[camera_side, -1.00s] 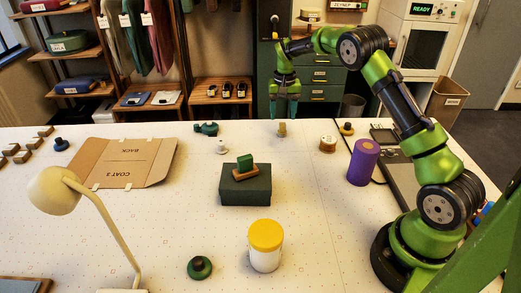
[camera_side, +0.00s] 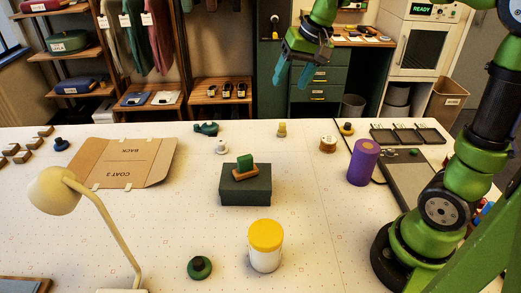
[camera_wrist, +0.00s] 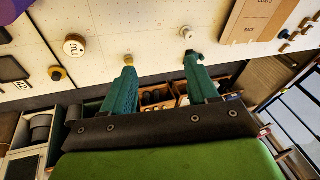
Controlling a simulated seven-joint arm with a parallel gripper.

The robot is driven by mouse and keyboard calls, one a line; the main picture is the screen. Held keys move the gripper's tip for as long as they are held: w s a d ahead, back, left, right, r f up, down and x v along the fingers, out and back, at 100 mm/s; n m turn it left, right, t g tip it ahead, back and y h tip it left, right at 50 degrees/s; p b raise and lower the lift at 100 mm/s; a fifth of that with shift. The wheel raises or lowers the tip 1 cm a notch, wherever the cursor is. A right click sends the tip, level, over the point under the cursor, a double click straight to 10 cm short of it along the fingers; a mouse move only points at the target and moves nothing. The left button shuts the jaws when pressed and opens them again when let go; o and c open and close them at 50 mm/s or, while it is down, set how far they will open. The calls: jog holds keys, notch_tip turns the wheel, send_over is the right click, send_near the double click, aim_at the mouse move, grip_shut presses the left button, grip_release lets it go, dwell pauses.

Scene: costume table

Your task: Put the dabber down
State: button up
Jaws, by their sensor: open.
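A small yellow piece (camera_side: 282,130), which I take to be the dabber, stands upright on the white table near its far edge. In the wrist view it shows just beyond the left fingertip (camera_wrist: 128,60), partly hidden. My gripper (camera_side: 292,77) is open and empty, raised above and beyond the far edge of the table, well clear of the piece. In the wrist view its two teal fingers (camera_wrist: 160,68) are spread with nothing between them.
A gold spool (camera_side: 328,145), a white knob (camera_side: 221,147) and a teal item (camera_side: 206,129) stand nearby. A dark green block (camera_side: 245,190), purple cylinder (camera_side: 362,163), yellow-lidded jar (camera_side: 265,247) and cream lamp (camera_side: 55,190) occupy the nearer table.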

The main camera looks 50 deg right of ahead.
jog(key=s+a+f+n+t, duration=0.1)
jog(key=s+a, duration=0.3)
jog(key=s, duration=0.3)
jog(key=s+a+f+n+t+y, duration=0.1)
jog(key=s+a, duration=0.3)
jog(key=s, duration=0.4)
jog(key=shift+s+f+t, duration=0.15)
jog(key=shift+f+t, duration=0.05)
jog(key=shift+t, duration=0.4)
